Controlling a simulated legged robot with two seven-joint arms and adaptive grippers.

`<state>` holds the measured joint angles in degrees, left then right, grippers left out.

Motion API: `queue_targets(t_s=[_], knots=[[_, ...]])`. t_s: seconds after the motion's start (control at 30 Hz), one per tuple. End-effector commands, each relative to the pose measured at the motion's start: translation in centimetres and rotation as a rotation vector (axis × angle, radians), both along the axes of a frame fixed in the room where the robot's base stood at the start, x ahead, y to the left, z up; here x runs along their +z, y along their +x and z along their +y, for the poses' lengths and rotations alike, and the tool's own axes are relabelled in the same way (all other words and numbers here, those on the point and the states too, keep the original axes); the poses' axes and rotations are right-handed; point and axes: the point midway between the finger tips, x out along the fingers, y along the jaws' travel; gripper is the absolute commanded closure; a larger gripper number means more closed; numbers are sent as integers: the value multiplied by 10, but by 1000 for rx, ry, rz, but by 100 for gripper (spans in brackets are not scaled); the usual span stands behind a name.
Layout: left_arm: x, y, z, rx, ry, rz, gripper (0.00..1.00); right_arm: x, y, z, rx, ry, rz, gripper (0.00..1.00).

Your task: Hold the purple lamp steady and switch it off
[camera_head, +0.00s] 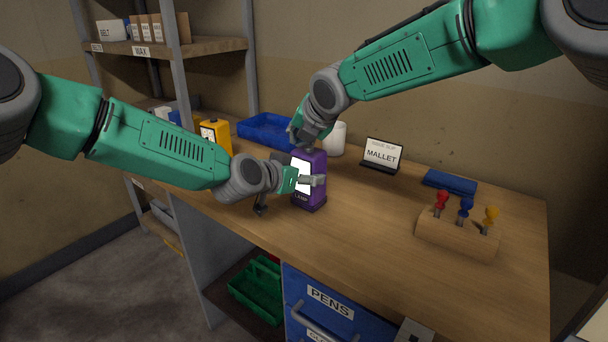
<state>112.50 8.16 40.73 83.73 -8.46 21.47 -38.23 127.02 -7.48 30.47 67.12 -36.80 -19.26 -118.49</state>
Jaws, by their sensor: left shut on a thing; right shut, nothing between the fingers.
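My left gripper (312,181) comes from the left and is shut on the lamp's body. My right gripper (309,147) comes down from the upper right and is shut with nothing between its fingers. Its tips are at the lamp's top; whether they touch is hard to tell. The lamp's switch is not clearly visible.
On the workbench (380,230) stand a yellow device (216,136), a blue tray (264,129), a white cup (336,138), a MALLET sign (381,155), a blue flat item (450,182) and a wooden block (457,237) with coloured-handled tools. The bench's centre is clear.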

Motion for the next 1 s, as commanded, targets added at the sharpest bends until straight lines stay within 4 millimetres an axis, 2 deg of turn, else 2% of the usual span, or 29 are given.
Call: queue_targets(t_s=[0.03, 1.0], knots=[[-6, -2, 1, -2, 4, 11, 83, 0, 0, 0, 0, 0, 0, 100], [-6, -2, 1, -2, 5, 11, 83, -9, 0, 0, 0, -3, 0, 100]])
